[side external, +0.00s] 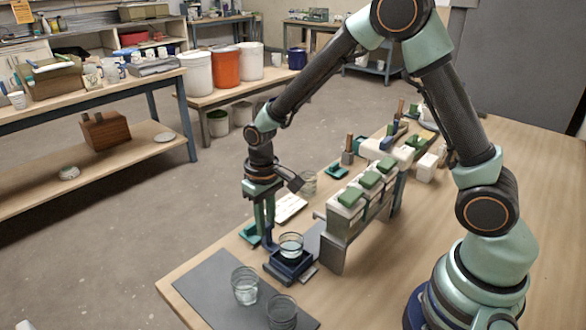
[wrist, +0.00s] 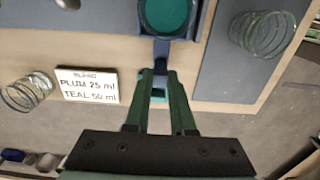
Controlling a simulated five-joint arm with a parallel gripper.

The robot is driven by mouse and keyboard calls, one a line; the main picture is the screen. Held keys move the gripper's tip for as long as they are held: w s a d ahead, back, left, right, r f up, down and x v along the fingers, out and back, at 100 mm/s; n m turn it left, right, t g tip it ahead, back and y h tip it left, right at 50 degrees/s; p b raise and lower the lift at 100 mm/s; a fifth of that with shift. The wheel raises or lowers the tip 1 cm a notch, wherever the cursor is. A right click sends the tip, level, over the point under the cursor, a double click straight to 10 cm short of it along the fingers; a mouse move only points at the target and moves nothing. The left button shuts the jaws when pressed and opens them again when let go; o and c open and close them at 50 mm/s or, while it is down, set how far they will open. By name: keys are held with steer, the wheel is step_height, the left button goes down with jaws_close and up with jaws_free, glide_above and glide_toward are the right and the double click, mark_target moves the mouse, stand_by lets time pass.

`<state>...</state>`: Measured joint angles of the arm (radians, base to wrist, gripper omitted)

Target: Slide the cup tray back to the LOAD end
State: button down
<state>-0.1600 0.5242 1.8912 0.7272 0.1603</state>
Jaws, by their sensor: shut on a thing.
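The cup tray (side external: 285,267) is a small dark blue box near the front end of the dispenser row in the side view. A clear cup (side external: 291,240) stands in it. In the wrist view the cup (wrist: 166,15) shows teal inside and the tray's blue handle (wrist: 161,48) points toward me. My gripper (side external: 267,240) is low at the tray's left side, fingers pointing down. In the wrist view my gripper (wrist: 162,73) is shut on that handle. The tray's far side is cut off there. I cannot read a LOAD mark.
Green-lidded dispensers (side external: 370,180) stand on a grey frame right of the tray. Clear glasses (side external: 245,286) stand on the dark mat (side external: 205,285) in front. A card (wrist: 88,86) reads PLUM 25 ml, TEAL 50 ml. Another glass (wrist: 25,92) stands left of it. A teal piece (side external: 250,233) lies by my fingers.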

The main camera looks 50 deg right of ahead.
steer(key=c, duration=0.8)
jaws_free()
steer(key=shift+c, duration=0.2)
steer(key=shift+r, duration=0.1)
steer(key=shift+r, duration=3.4)
steer(key=shift+r, duration=0.15)
steer(key=s+d+r+t, duration=0.2)
steer(key=s+d+r, duration=0.1)
steer(key=s+r, duration=0.3)
steer(key=s+d+r+t, duration=0.3)
steer(key=s+r, duration=0.2)
steer(key=r, duration=0.1)
steer(key=shift+s+d+r+t, duration=0.25)
steer(key=shift+s+r+t, duration=0.05)
steer(key=shift+s, duration=0.1)
